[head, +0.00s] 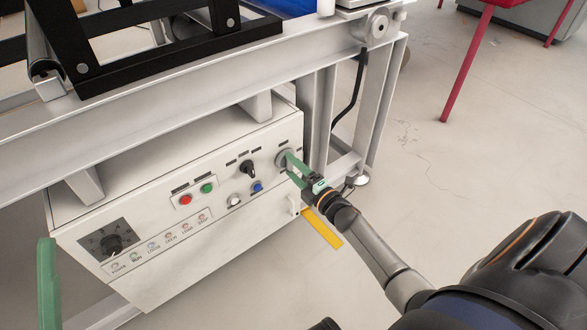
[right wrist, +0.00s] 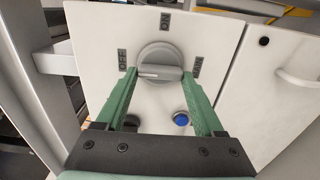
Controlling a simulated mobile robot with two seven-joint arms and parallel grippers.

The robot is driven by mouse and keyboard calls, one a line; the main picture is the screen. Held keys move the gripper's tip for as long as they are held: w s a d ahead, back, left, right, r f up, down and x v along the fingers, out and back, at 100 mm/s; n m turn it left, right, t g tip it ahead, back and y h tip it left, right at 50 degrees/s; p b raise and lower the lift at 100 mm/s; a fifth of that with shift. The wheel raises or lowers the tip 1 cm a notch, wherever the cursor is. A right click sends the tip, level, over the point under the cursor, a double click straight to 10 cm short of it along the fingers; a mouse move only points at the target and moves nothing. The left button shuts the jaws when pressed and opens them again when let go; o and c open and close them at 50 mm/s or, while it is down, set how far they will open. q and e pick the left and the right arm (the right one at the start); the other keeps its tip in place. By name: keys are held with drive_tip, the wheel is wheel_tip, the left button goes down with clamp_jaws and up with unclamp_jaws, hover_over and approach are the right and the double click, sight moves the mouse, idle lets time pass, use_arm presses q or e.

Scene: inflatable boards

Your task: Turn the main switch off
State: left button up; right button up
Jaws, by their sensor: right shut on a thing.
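The main switch is a round grey rotary knob (right wrist: 160,70) with a raised bar handle. It also shows in the head view (head: 282,157), at the upper right of the white control panel, partly hidden by my fingers. In the right wrist view its bar lies about horizontal, one end towards the OFF label (right wrist: 122,60); the ON label (right wrist: 165,22) is above. My right gripper (head: 293,168) is shut on the knob, its green fingers at both sides of it.
The panel (head: 165,245) also carries a black selector (head: 247,168), red (head: 186,199) and green (head: 207,188) buttons, a blue button (head: 257,187) and a dial (head: 113,244). A grey frame (head: 200,90) runs above it. The floor to the right is mostly open.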

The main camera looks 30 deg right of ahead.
drive_tip(key=shift+f, duration=0.1)
drive_tip(key=o, duration=1.4)
drive_tip(key=s+p, duration=0.1)
drive_tip(key=s, duration=0.3)
drive_tip(key=s+p, duration=0.1)
drive_tip(key=s, duration=0.3)
drive_tip(key=s+d+p, duration=0.1)
drive_tip(key=s+p, duration=0.1)
drive_tip(key=s, duration=0.2)
drive_tip(key=shift+s, duration=0.3)
